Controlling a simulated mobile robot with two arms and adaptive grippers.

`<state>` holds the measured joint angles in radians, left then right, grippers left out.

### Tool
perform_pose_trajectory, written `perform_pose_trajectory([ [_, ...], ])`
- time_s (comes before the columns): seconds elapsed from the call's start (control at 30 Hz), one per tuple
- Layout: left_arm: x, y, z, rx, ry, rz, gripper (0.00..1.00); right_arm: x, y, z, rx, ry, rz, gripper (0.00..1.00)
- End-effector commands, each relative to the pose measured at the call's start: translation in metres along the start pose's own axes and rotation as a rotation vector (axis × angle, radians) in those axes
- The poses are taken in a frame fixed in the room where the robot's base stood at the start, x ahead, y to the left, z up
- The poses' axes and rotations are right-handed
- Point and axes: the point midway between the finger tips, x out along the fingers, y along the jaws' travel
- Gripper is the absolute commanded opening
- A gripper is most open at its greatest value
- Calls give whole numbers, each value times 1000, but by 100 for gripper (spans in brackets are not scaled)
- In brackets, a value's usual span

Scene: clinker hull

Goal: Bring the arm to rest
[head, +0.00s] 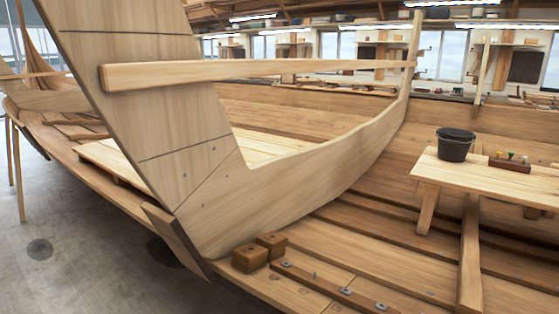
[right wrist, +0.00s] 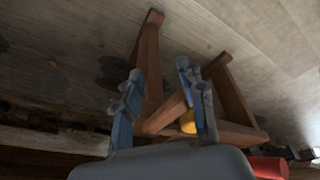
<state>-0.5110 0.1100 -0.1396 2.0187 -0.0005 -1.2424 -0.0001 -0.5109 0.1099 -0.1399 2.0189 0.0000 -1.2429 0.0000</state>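My right gripper (right wrist: 159,72) shows in the right wrist view, its two grey and blue fingers standing well apart. I see nothing held between them. Brown wooden beams (right wrist: 149,62), like legs or braces, show behind and between the fingers, and a small yellow thing (right wrist: 188,122) shows near the right finger. How far these are from the fingers I cannot tell. Neither gripper shows in the head view, and my left gripper is in no view.
The wooden hull (head: 310,185) fills the head view. A black bucket (head: 455,144) and a small rack (head: 510,164) stand on a plank bench (head: 480,180) at right. Two wooden blocks (head: 250,257) sit near a plank with metal fittings (head: 330,287). Grey floor (head: 80,250) is open at left.

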Motion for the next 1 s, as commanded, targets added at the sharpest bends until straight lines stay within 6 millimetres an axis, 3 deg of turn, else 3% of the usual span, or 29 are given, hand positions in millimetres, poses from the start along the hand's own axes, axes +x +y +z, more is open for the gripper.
perform_pose_trajectory([
  [0.17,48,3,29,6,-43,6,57,48,-3,29,-6,-43,-5,40],
  [0.3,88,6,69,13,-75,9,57,88,-5,69,-13,-75,-9,40],
  [0.43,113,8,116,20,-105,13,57,113,-7,116,-20,-105,-12,40],
  [0.7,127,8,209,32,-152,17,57,127,-8,210,-32,-151,-17,40],
  [0.83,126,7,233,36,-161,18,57,126,-7,233,-35,-161,-17,40],
  [1.0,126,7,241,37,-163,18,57,127,-7,241,-37,-162,-18,40],
])
